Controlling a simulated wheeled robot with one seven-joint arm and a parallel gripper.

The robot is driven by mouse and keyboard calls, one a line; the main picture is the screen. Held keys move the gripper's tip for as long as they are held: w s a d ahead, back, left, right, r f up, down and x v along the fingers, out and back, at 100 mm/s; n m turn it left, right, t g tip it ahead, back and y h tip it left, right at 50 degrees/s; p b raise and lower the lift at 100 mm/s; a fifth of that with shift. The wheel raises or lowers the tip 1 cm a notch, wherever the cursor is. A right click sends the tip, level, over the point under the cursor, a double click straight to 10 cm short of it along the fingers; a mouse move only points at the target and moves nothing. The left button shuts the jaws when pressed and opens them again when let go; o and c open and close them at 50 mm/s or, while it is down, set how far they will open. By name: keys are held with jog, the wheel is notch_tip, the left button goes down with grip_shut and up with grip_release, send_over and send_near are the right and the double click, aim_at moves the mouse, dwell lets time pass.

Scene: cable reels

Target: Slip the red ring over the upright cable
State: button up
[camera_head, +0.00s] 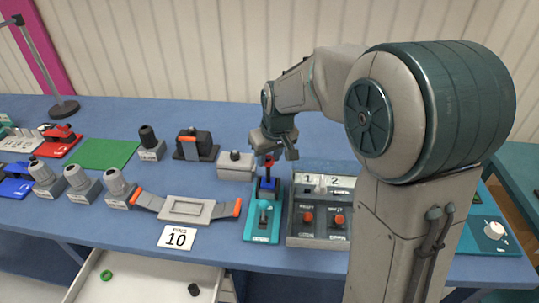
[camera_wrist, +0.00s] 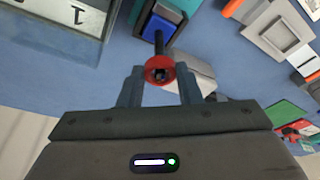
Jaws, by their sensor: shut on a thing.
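The red ring (camera_wrist: 160,66) is between the fingertips of my gripper (camera_wrist: 160,78) in the wrist view, and my gripper is shut on it. The black upright cable (camera_wrist: 159,42) rises from a blue block (camera_wrist: 160,29) and reaches the ring, its tip lined up with or just at the hole. I cannot tell if the tip is inside the ring. In the head view, the red ring (camera_head: 269,160) shows below my gripper (camera_head: 272,153), at the top of the cable (camera_head: 268,173). The blue block (camera_head: 267,187) sits on a teal base (camera_head: 261,226).
A grey control box (camera_head: 320,238) with red buttons stands close right of the teal base. A light grey box (camera_head: 236,166) and a grey frame with orange-tipped straps (camera_head: 187,209) are to the left. A green mat (camera_head: 104,154) lies farther left on the blue table.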

jog(key=shift+f, duration=0.2)
jog(key=o, duration=1)
jog(key=shift+o, duration=0.2)
jog(key=b+v, duration=0.1)
jog(key=v, duration=1.3)
jog(key=shift+f, duration=0.1)
jog(key=s+d+f+m, duration=0.2)
jog(key=s+d+f, duration=0.2)
jog(key=s, duration=0.6)
jog(key=s+d+f+m+h, duration=0.1)
jog(key=s+d+f, duration=0.4)
jog(key=s, duration=0.5)
jog(key=shift+f+m, duration=0.7)
jog(key=shift+m, duration=0.1)
